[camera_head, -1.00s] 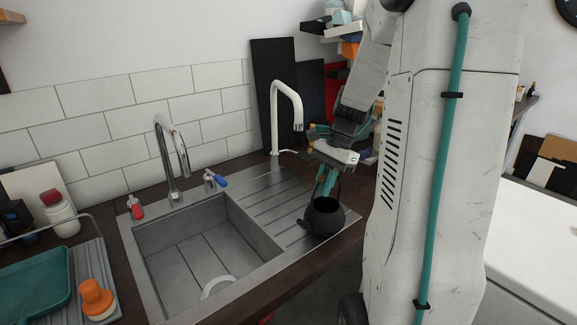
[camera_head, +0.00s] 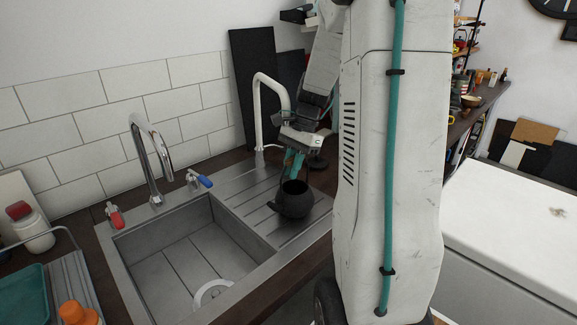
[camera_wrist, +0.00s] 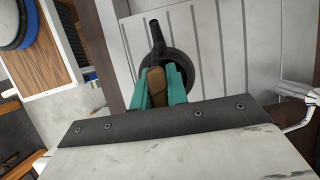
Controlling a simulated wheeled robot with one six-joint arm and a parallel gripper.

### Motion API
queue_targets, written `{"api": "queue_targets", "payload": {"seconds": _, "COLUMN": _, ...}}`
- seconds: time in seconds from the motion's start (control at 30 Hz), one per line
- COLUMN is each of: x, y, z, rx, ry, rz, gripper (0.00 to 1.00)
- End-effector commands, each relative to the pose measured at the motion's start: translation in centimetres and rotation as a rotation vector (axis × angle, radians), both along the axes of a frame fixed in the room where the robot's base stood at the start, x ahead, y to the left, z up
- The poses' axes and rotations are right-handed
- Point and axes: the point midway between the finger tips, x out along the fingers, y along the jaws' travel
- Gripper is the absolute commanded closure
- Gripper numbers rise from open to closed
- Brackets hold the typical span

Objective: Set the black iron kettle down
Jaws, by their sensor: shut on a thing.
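The black iron kettle (camera_head: 293,201) is upright over the ribbed steel drainboard (camera_head: 245,196), right of the sink basin. I cannot tell whether its base touches the board. My gripper (camera_head: 294,163) points down above the kettle, its teal fingers shut on the kettle's handle. In the wrist view my gripper (camera_wrist: 158,84) has a brown grip piece between the teal fingers. The kettle's dark round body (camera_wrist: 182,62) shows beyond them, with its spout pointing to the top of the picture. Part of the kettle is hidden behind the fingers.
The sink basin (camera_head: 185,255) lies left of the kettle. A white tap (camera_head: 257,110) stands behind it and a chrome tap (camera_head: 150,160) behind the basin. A teal tray (camera_head: 22,295) and an orange-topped item (camera_head: 78,314) are at left. A white surface (camera_head: 510,225) is at right.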

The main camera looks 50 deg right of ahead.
Motion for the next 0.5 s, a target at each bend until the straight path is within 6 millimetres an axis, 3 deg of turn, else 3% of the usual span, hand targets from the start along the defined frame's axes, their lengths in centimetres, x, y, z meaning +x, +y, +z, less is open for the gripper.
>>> {"api": "queue_targets", "payload": {"seconds": 0.27, "x": 0.08, "y": 0.12, "z": -0.17, "rx": -0.001, "ry": -0.002, "rz": 0.001, "gripper": 1.0}}
{"api": "queue_targets", "payload": {"seconds": 0.3, "x": 0.05, "y": 0.12, "z": -0.28, "rx": 0.0, "ry": -0.001, "rz": 0.002, "gripper": 0.82}}
{"api": "queue_targets", "payload": {"seconds": 0.37, "x": 0.02, "y": 0.02, "z": -0.25, "rx": -0.001, "ry": -0.001, "rz": 0.001, "gripper": 0.65}}
{"api": "queue_targets", "payload": {"seconds": 0.5, "x": 0.01, "y": -0.01, "z": -0.26, "rx": -0.001, "ry": -0.001, "rz": 0.0, "gripper": 0.63}}
